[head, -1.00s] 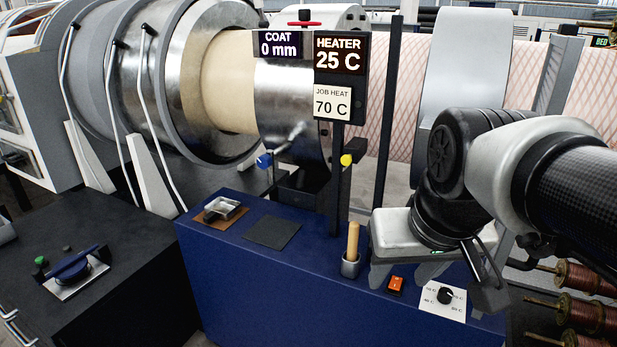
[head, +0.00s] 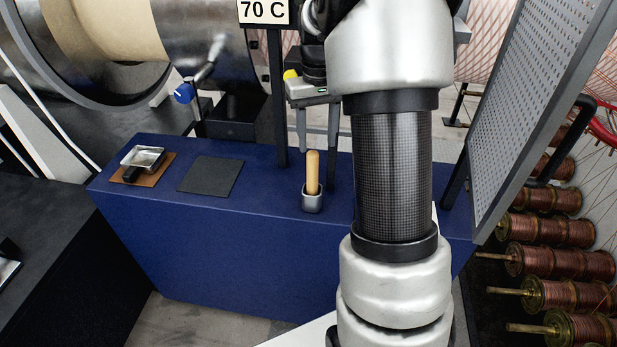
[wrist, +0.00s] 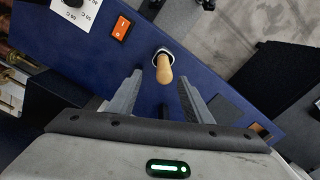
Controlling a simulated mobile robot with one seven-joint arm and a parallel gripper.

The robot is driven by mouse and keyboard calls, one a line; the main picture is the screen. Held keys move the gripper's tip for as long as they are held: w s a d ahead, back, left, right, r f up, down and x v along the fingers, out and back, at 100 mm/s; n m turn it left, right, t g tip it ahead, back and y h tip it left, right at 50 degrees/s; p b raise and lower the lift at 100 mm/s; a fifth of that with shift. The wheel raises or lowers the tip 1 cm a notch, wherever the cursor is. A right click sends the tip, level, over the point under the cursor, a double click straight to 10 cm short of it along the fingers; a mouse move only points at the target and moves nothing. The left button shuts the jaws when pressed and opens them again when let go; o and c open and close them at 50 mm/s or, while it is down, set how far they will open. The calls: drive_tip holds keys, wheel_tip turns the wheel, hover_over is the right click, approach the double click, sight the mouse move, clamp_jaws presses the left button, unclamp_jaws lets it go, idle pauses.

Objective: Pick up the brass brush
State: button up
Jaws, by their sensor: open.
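The brass brush is seen only as a wooden handle (head: 312,172) standing upright in a small grey metal cup (head: 312,200) on the blue bench; its brush end is hidden in the cup. In the wrist view the handle (wrist: 164,70) shows beyond the fingertips, about midway between them. My gripper (head: 318,150) is open and empty. In the head view its two fingers point down just above and behind the handle. In the wrist view my gripper (wrist: 157,85) has a finger on either side of the handle's line, with no contact visible.
The blue bench (head: 260,250) also holds a metal tray (head: 143,157) on a brown pad and a dark square mat (head: 211,177). A dark post (head: 277,95) stands left of my gripper. An orange switch (wrist: 122,28) lies near the cup. Copper spools (head: 545,230) are at the right.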

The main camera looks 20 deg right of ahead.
sight(312, 176)
wheel_tip(312, 176, down, 7)
drive_tip(key=shift+f, duration=0.1)
drive_tip(key=shift+w+a+f, duration=0.1)
drive_tip(key=shift+a+f, duration=0.05)
drive_tip(key=shift+f, duration=0.75)
drive_tip(key=shift+w+a+f, duration=0.1)
drive_tip(key=shift+a+f, duration=0.05)
drive_tip(key=shift+f, duration=0.8)
drive_tip(key=shift+w+a+f, duration=0.1)
drive_tip(key=shift+a+f, duration=0.05)
drive_tip(key=shift+f, duration=0.75)
drive_tip(key=c, duration=1.2)
drive_tip(key=shift+o, duration=0.2)
drive_tip(key=shift+r, duration=0.1)
